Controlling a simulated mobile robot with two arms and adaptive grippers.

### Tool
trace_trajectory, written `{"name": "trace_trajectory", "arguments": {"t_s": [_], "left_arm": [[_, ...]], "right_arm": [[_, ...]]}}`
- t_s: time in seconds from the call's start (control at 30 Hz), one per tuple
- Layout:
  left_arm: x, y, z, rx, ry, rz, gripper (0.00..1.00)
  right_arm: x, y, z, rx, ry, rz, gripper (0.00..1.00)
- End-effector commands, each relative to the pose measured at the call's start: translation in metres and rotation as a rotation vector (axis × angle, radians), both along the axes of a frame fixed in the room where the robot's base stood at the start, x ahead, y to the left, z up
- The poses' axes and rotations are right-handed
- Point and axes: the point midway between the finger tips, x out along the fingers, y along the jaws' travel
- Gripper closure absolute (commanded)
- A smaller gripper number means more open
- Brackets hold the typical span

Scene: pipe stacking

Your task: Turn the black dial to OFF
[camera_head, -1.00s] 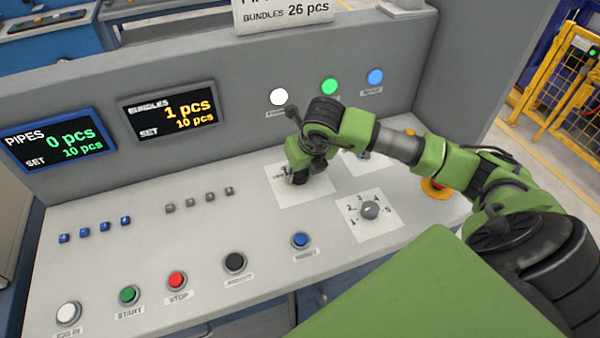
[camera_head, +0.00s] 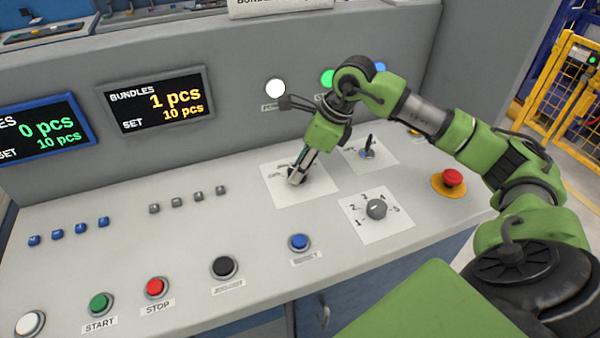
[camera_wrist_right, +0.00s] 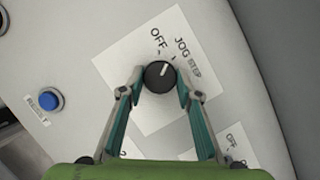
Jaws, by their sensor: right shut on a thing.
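The black dial (camera_wrist_right: 160,77) sits on a white plate marked OFF, JOG and STEP. Its white line points up and slightly right in the right wrist view, near the OFF and JOG marks; I cannot tell exactly which mark it meets. My right gripper (camera_wrist_right: 159,87) has one finger on each side of the dial and is shut on it. In the head view my right gripper (camera_head: 297,176) reaches down to the white plate (camera_head: 318,186), and its fingers mostly hide the dial. My left gripper is not in view.
A grey numbered dial (camera_head: 376,209) is in front and to the right. A small switch (camera_head: 368,150) is behind it, and a red emergency button (camera_head: 453,178) is farther right. A blue button (camera_head: 299,242) is in front. Displays (camera_head: 157,100) stand on the back wall.

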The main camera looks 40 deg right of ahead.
Motion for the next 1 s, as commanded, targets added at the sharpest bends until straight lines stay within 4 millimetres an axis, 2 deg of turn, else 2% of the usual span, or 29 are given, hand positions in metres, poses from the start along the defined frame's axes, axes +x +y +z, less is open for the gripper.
{"name": "trace_trajectory", "arguments": {"t_s": [0.2, 0.5, 1.0], "left_arm": [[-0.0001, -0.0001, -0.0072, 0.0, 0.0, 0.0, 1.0], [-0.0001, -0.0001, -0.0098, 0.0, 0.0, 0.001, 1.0], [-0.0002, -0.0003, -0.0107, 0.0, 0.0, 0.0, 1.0]], "right_arm": [[0.0021, -0.0015, -0.0001, 0.001, -0.001, 0.188, 0.9], [0.0032, -0.0024, 0.0005, -0.001, -0.002, 0.379, 0.9], [0.0034, -0.0026, 0.0003, -0.003, -0.001, 0.478, 0.9]]}}
